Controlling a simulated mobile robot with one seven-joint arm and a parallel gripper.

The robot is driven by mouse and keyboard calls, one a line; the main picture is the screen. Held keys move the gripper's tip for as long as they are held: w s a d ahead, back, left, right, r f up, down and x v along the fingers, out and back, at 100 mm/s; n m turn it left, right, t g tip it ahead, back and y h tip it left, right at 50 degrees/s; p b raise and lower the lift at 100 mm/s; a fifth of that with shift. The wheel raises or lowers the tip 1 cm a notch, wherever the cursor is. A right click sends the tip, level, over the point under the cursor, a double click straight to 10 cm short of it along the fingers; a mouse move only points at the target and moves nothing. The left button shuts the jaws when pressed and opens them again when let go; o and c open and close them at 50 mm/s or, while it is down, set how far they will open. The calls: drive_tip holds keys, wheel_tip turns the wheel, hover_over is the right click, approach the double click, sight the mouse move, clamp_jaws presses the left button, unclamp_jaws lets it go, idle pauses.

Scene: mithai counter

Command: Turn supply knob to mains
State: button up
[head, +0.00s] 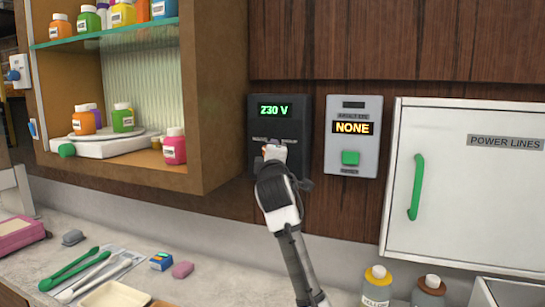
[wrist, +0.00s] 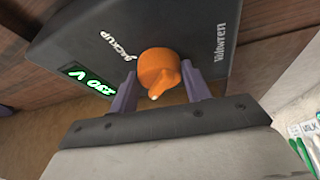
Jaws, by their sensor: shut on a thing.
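The supply box (head: 262,130) is a dark panel on the wood wall with a lit green "230 V" display, which also shows in the wrist view (wrist: 88,82). Its orange supply knob (wrist: 158,68) sits between the two purple fingers of my gripper (wrist: 159,72), which is shut on it. The knob's pale-tipped pointer points down in the wrist view, toward my palm. A "BACKUP" label (wrist: 117,48) is up and left of the knob; no mains label is readable. In the head view my gripper (head: 274,150) is at the box's lower front and hides the knob.
A grey panel (head: 352,140) reading "NONE" with a green button is just right of the box. A white "POWER LINES" cabinet (head: 470,185) is further right. An open shelf unit (head: 215,100) with jars stands close on the left. The counter (head: 215,270) below holds tongs and small items.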

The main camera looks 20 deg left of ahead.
drive_tip(key=o, duration=1)
drive_tip(key=shift+a, duration=0.1)
drive_tip(key=shift+c, duration=0.2)
drive_tip(key=b+v, duration=0.6)
drive_tip(key=v, duration=0.8)
drive_tip(key=shift+w, duration=0.15)
